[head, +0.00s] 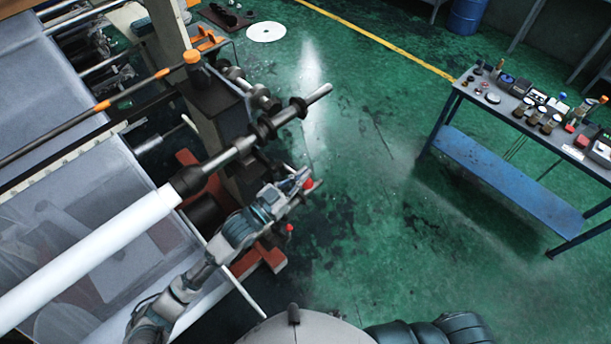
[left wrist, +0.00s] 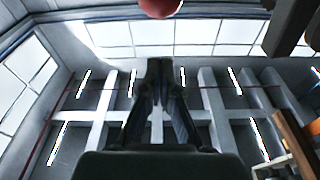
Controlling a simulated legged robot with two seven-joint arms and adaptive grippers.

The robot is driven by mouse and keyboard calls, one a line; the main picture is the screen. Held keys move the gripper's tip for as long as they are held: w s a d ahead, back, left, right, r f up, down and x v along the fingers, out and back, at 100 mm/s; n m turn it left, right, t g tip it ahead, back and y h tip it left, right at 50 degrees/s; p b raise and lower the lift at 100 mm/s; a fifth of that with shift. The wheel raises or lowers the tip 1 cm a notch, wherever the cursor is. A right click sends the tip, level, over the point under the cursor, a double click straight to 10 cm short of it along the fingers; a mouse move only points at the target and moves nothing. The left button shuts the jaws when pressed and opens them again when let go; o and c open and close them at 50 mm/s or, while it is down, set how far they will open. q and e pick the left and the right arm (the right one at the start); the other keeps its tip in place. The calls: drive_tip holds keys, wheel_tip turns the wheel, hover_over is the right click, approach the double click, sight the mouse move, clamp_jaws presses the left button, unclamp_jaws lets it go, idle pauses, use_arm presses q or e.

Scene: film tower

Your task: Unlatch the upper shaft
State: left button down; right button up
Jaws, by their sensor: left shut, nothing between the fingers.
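The upper shaft (head: 240,146) is a metal bar with dark collars, running out of a white roll (head: 95,250) past the machine's side frame. My left gripper (head: 303,179) is below and right of the shaft, beside a red knob (head: 309,184). In the left wrist view my left gripper (left wrist: 160,65) has its fingers together with nothing between them. A red ball (left wrist: 160,6) shows beyond the fingertips at the top edge, apart from them in that view. I cannot tell whether the gripper touches the knob in the head view. My right gripper is not in view.
A second red knob (head: 290,228) is lower, near the orange-red machine foot (head: 268,257). An orange-capped post (head: 193,62) stands by the frame. A blue table (head: 510,185) with bottles and small items is at the right. The green floor between is clear.

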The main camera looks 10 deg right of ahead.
use_arm(q)
drive_tip(key=b+v, duration=0.1)
drive_tip(key=v, duration=0.7)
drive_tip(key=shift+s+a+f, duration=0.2)
drive_tip(key=shift+a+f, duration=0.05)
drive_tip(key=shift+a, duration=0.1)
drive_tip(key=shift+d, duration=0.3)
